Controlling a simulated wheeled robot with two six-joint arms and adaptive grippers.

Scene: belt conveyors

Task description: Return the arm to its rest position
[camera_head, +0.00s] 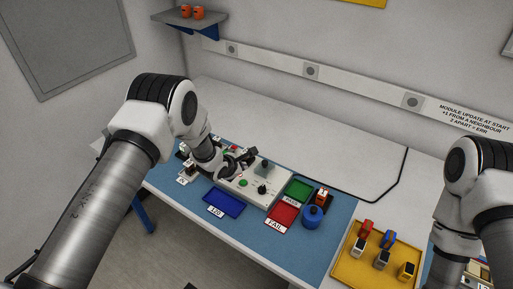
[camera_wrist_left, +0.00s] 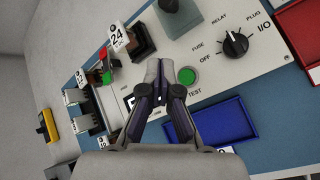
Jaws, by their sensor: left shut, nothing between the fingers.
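My left gripper (camera_head: 244,156) is shut and empty over the light-coloured test panel (camera_head: 249,202). In the left wrist view the closed fingertips (camera_wrist_left: 159,95) are beside the green button (camera_wrist_left: 187,76), near the word TEST. I cannot tell whether they touch the panel. The left arm reaches in from the left and hides part of the panel. My right arm stands at the right edge of the head view, and its gripper is not visible.
A blue tray (camera_head: 222,203), green tray (camera_head: 299,189) and red tray (camera_head: 283,214) lie around the panel. A blue round object (camera_head: 312,216) stands nearby. A yellow tray (camera_head: 347,270) holds several coloured pieces. A black knob (camera_wrist_left: 235,44) is on the panel. The rear worktop is mostly clear.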

